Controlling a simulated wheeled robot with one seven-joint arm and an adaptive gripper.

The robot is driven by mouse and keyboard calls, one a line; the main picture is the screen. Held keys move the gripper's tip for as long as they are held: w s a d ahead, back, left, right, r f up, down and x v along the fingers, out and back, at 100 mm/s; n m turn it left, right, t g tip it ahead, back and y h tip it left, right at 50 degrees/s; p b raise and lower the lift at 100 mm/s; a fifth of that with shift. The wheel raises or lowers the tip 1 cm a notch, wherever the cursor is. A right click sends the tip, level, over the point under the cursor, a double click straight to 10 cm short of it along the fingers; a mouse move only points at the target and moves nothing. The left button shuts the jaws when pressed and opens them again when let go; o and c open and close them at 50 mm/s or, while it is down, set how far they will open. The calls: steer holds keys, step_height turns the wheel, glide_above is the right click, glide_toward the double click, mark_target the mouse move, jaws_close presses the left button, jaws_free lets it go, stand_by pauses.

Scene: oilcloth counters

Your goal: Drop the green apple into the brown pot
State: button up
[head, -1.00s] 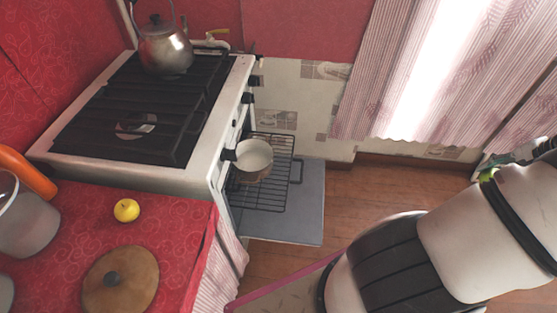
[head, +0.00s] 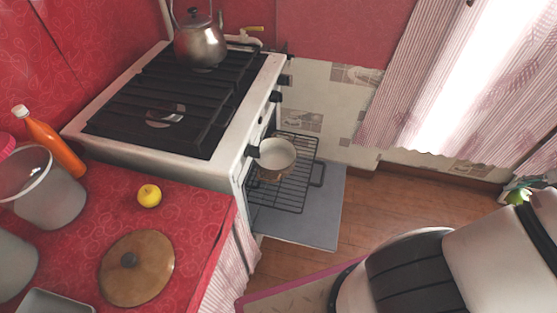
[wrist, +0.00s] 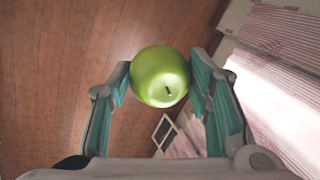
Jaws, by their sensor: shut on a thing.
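The green apple (wrist: 160,76) is held between the two teal-padded fingers of my gripper (wrist: 161,84) in the wrist view, above the wooden floor. The brown pot (head: 272,175), with a pale inside and a dark handle, stands upright on the wire rack at the open oven. Its inside looks empty. My gripper and the apple are well to the right of the pot.
The stove (head: 150,170) carries a kettle (head: 200,45). The red counter (head: 200,235) at left holds a yellow fruit (head: 149,195), a brown lid (head: 135,285), an orange bottle (head: 52,145) and grey containers (head: 50,200). The oven door (head: 320,215) is down. Striped curtains (head: 400,110) hang at right.

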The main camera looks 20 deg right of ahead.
steer(key=w+a+f+n+b, duration=0.25)
steer(key=w+a, duration=0.25)
steer(key=w, duration=0.6)
steer(key=w+a+f+n+y+b, duration=0.1)
steer(key=w+a+f+b, duration=0.3)
steer(key=w, duration=0.8)
steer(key=w+a+f+n+b, duration=0.1)
steer(key=w+a+f+b, duration=0.3)
steer(key=w, duration=0.7)
steer(key=w+a+f+n+b, duration=0.25)
steer(key=w+a, duration=0.35)
steer(key=a, duration=0.4)
steer(key=w+a+f+n+y+b, duration=0.1)
steer(key=w+a+f+b, duration=0.15)
steer(key=w+a, duration=0.6)
steer(key=w+a+f+n+b, duration=0.1)
steer(key=w+a+f+b, duration=0.15)
steer(key=a, duration=1.05)
steer(key=shift+g, duration=0.3)
steer(key=f+b, duration=0.2)
steer(key=f, duration=0.1)
steer(key=f+b, duration=0.1)
steer(key=f, duration=0.1)
steer(key=shift+w+d+f, duration=0.2)
steer(key=shift+d+f, duration=0.05)
steer(key=o, duration=1.3)
steer(key=shift+c, duration=0.2)
steer(key=shift+r, duration=0.15)
